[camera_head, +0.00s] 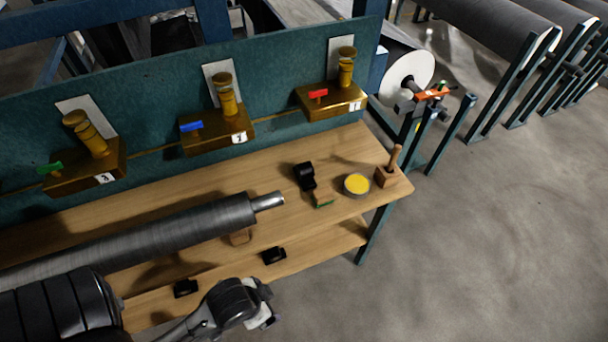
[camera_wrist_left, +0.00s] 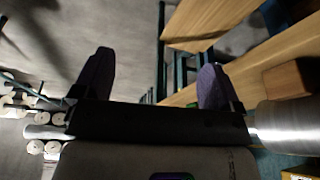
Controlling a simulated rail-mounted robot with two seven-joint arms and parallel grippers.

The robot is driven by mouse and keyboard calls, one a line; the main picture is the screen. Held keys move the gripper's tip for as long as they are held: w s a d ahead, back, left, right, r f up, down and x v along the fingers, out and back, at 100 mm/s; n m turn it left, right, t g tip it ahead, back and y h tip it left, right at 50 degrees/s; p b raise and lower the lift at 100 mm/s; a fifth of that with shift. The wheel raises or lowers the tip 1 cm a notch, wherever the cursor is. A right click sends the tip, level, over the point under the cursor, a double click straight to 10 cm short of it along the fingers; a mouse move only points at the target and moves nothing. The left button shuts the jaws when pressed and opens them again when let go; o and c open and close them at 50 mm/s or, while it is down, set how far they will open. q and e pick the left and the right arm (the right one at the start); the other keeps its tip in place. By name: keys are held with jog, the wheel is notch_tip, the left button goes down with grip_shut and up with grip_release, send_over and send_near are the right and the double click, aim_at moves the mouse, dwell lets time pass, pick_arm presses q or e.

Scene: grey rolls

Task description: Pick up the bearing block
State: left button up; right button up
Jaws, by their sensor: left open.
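A black block (camera_head: 304,175) stands on the wooden bench top, left of a round tin; it is probably the bearing block. Two more small black blocks sit lower down, one below the roll's shaft end (camera_head: 274,255) and one further left (camera_head: 186,288); I cannot tell which is meant. My left gripper (camera_head: 267,308) is in front of the bench at the bottom of the head view, apart from all of these blocks. In the left wrist view its two dark fingers (camera_wrist_left: 155,78) are spread with nothing between them. My right gripper is not in view.
A grey roll (camera_head: 190,228) with a bright shaft end (camera_head: 268,201) lies along the bench (camera_head: 345,145). A yellow-topped tin (camera_head: 357,185) and a wooden-handled tool (camera_head: 388,170) stand at right. Brass valve units (camera_head: 218,130) line the back panel.

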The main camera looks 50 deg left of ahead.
pick_arm(q)
jog(key=shift+c, duration=0.2)
dwell(0.3)
jog(key=shift+c, duration=0.8)
jog(key=shift+w, duration=0.15)
